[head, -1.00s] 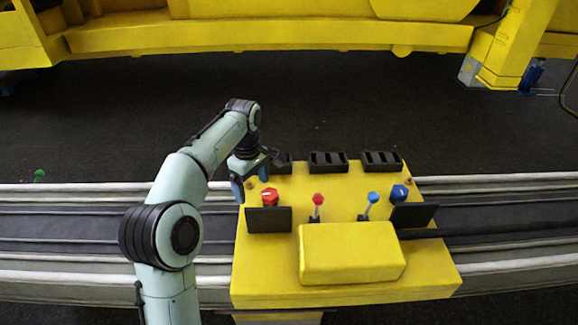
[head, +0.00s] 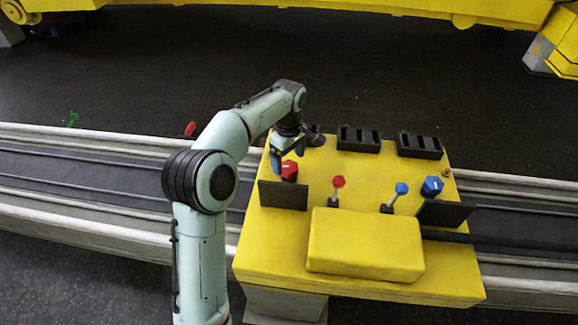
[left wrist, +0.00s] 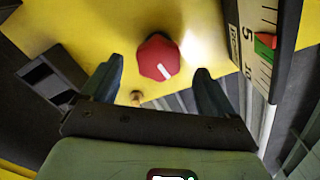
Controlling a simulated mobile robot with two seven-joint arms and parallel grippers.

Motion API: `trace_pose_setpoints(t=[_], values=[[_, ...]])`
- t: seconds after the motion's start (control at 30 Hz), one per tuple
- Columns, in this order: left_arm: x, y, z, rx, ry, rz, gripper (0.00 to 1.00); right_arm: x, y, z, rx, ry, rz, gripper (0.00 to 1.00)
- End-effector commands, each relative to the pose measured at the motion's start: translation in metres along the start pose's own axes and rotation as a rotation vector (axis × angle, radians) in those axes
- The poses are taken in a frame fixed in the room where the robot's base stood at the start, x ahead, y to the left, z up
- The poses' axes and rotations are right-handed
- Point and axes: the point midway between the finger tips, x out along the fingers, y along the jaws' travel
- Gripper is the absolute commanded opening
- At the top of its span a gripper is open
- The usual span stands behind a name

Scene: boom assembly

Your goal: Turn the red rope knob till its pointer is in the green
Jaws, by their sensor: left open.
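The red rope knob (head: 290,171) stands at the left of the yellow console, behind a black panel. In the left wrist view the red knob (left wrist: 158,57) is hexagonal, with a white line pointing to the lower right. My left gripper (head: 288,156) is open just above and behind the knob in the head view. In the wrist view its two fingers (left wrist: 159,72) stand either side of the knob, apparently not touching it. A scale (left wrist: 253,45) at the right carries a green patch (left wrist: 263,47) and a red mark beside it. My right gripper is out of view.
The yellow console (head: 275,250) also bears a red lever (head: 338,188), a blue lever (head: 397,195) and a blue knob (head: 432,186). Black panels (head: 283,196) stand at its front, black slotted boxes (head: 359,139) at its back. Rails run past both sides.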

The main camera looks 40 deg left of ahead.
Motion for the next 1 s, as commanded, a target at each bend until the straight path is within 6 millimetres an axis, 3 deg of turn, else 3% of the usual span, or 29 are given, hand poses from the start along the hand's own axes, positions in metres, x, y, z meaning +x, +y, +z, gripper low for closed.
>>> trace_pose_setpoints(t=[0.2, 0.57, 0.73, 0.77, 1.0], values=[[0.025, 0.000, 0.000, -0.001, 0.000, 0.000, 0.88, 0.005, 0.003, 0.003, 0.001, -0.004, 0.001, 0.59], [0.029, 0.001, 0.000, -0.001, 0.000, 0.002, 0.88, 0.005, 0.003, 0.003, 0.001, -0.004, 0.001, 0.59], [0.029, 0.001, 0.000, -0.001, 0.000, 0.002, 0.36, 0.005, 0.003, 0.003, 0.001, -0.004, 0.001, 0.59], [0.029, 0.001, 0.000, -0.001, 0.000, 0.002, 0.32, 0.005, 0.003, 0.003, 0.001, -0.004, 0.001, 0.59], [0.029, 0.001, 0.000, 0.013, 0.000, 0.003, 0.32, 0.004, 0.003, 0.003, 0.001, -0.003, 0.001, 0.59]])
